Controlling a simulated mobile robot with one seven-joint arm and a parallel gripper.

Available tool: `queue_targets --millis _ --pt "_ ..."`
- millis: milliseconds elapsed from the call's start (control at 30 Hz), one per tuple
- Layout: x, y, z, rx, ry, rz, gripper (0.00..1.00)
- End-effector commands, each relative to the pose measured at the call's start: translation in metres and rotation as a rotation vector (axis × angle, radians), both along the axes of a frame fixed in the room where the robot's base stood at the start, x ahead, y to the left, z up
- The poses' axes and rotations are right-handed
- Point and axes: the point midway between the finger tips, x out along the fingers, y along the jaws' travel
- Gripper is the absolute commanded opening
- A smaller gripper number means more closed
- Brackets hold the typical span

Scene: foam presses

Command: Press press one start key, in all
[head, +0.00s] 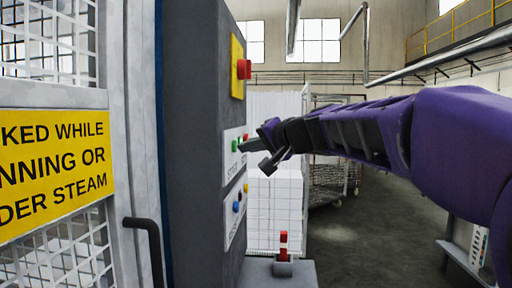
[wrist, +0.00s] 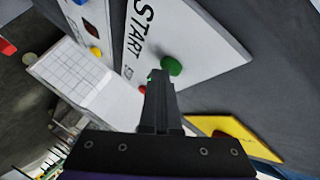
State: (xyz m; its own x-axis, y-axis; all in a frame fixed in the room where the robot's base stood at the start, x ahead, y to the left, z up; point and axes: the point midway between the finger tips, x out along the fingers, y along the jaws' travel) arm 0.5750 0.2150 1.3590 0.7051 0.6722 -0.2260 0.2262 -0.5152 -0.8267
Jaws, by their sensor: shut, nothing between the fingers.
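The start key is a green button (wrist: 172,66) on a white plate (wrist: 200,40) with the black word START, seen in the wrist view. It also shows in the head view as a green button (head: 234,145) on the side of the grey control column (head: 190,150). My gripper (wrist: 157,75) is shut and empty, with its tips just left of the green button in the wrist view. In the head view my gripper (head: 243,148) points left at the plate, close to the button. I cannot tell whether the tips touch the plate. A red button (wrist: 143,89) is partly hidden behind the fingers.
A red emergency knob (head: 243,69) on a yellow plate sits above. A lower plate carries a blue button (head: 236,207) and a yellow one. A guard door with a yellow sign (head: 55,165) is at left. Open floor lies right.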

Motion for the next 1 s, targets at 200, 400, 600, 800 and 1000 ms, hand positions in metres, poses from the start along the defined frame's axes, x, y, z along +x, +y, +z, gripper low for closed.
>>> queue_targets --millis 200,400,600,800,1000 --pt "-0.001 -0.006 -0.002 -0.001 0.0 0.003 0.0" --pt "-0.001 -0.016 -0.002 0.0 0.0 0.002 0.0" --pt "-0.001 -0.016 -0.001 -0.001 0.0 0.002 0.0" --pt "-0.001 -0.022 -0.002 0.0 0.0 0.0 0.0" --pt "-0.002 -0.042 -0.002 0.0 -0.001 -0.001 0.0"
